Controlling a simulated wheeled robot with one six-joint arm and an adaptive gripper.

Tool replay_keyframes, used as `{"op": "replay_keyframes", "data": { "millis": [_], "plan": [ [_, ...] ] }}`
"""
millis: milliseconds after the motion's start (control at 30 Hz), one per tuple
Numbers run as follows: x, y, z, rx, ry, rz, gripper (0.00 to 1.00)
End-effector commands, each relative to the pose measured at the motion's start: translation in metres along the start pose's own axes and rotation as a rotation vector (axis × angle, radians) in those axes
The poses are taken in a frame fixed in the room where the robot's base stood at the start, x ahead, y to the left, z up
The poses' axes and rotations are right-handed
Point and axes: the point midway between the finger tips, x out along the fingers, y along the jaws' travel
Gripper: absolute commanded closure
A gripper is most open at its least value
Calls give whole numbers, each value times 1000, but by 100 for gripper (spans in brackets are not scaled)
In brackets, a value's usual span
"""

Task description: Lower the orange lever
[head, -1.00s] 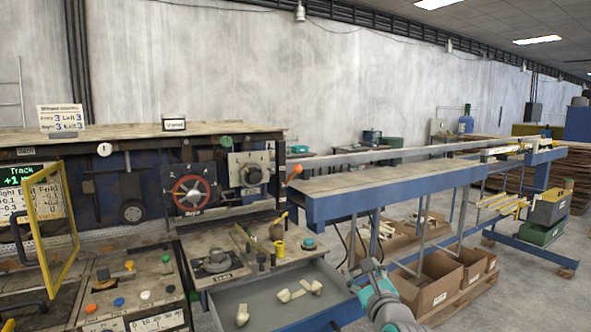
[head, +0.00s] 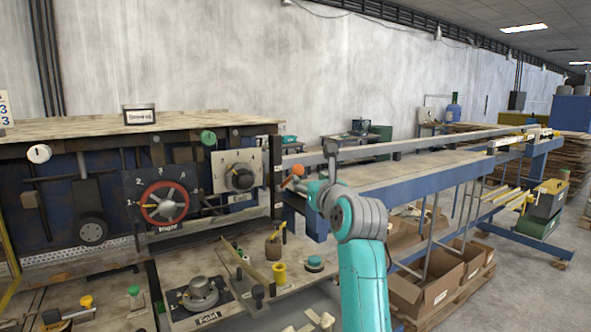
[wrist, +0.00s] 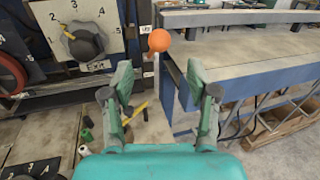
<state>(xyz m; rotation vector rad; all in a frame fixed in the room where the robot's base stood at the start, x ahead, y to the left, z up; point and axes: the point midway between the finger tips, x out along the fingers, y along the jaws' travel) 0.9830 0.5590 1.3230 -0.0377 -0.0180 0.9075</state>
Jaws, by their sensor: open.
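The orange lever shows as an orange ball knob (head: 297,170) at the right end of the machine panel in the head view.
The Exit dial (wrist: 84,42) is left of the lever, and the red-rimmed dial (head: 163,203) is farther left. A blue-framed conveyor table (head: 420,172) extends right. Cardboard boxes (head: 425,292) lie under the conveyor.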

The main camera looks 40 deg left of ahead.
Motion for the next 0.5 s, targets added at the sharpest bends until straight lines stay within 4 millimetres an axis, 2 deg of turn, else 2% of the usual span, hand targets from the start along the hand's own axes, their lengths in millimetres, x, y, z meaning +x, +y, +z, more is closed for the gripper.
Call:
{"op": "replay_keyframes", "data": {
  "millis": [500],
  "plan": [
    [71, 1, 0, -1, 0, 1, 41]
  ]
}}
